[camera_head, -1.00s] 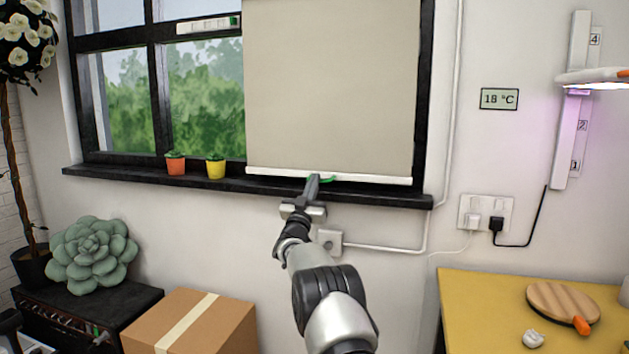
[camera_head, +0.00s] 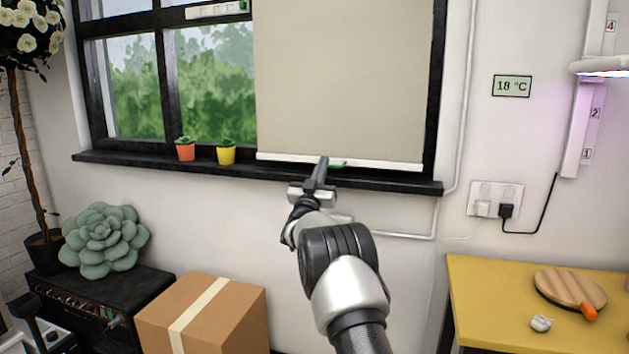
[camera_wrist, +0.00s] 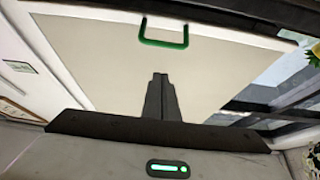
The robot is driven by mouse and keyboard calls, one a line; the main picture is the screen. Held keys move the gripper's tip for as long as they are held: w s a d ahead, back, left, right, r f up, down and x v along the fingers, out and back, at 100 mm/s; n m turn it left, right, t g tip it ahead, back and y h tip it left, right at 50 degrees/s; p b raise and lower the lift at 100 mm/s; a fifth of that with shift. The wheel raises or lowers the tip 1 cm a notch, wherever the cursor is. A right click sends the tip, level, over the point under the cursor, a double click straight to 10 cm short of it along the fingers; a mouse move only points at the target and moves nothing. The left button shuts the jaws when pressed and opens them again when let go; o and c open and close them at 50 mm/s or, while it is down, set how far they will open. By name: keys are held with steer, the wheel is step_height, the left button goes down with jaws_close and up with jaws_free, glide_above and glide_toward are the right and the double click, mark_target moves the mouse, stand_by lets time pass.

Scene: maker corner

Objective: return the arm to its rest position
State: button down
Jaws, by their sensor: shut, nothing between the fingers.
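My gripper (camera_head: 321,165) is shut and empty, in front of the lower bar of a pale roller blind (camera_head: 340,75) that covers the right part of the window. In the wrist view my closed fingers (camera_wrist: 160,82) point up at the blind (camera_wrist: 105,65). A green pull handle (camera_wrist: 164,42) on the blind's bottom edge shows there beyond the fingertips, apart from them in the picture. In the head view the handle (camera_head: 338,164) is partly hidden behind my fingers. My arm reaches up from the bottom of the picture.
A dark window sill (camera_head: 240,172) bears an orange pot (camera_head: 185,152) and a yellow pot (camera_head: 226,155). Below stand a cardboard box (camera_head: 225,315) and a dark cabinet (camera_head: 95,315) with a large succulent (camera_head: 104,240). A yellow table (camera_head: 490,285) is at right. Wall sockets (camera_head: 494,200) sit above it.

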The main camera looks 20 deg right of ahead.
steer(key=v, duration=0.6)
steer(key=s+a+r+n+g+y, duration=0.1)
steer(key=s+a+r+n+y, duration=0.35)
steer(key=a+r+y, duration=0.35)
steer(key=s+a+f+n+g+y, duration=0.1)
steer(key=s+a+g+y, duration=0.1)
steer(key=s, duration=0.5)
steer(key=s+a+f+n+g+y, duration=0.1)
steer(key=s+a+g+y, duration=0.15)
steer(key=s, duration=0.35)
steer(key=s+f+g, duration=0.3)
steer(key=s+f, duration=0.2)
steer(key=s, duration=0.7)
steer(key=s+a+f+g, duration=0.1)
steer(key=s+f+g, duration=0.3)
steer(key=s, duration=0.8)
steer(key=s+f+g, duration=0.2)
steer(key=s+f, duration=0.3)
steer(key=s, duration=0.8)
step_height(320, 180, up, 25)
steer(key=p, duration=2.5)
steer(key=shift+w+f+y, duration=0.15)
steer(key=shift+w+y, duration=0.15)
steer(key=shift+y, duration=0.15)
steer(key=shift+n, duration=0.25)
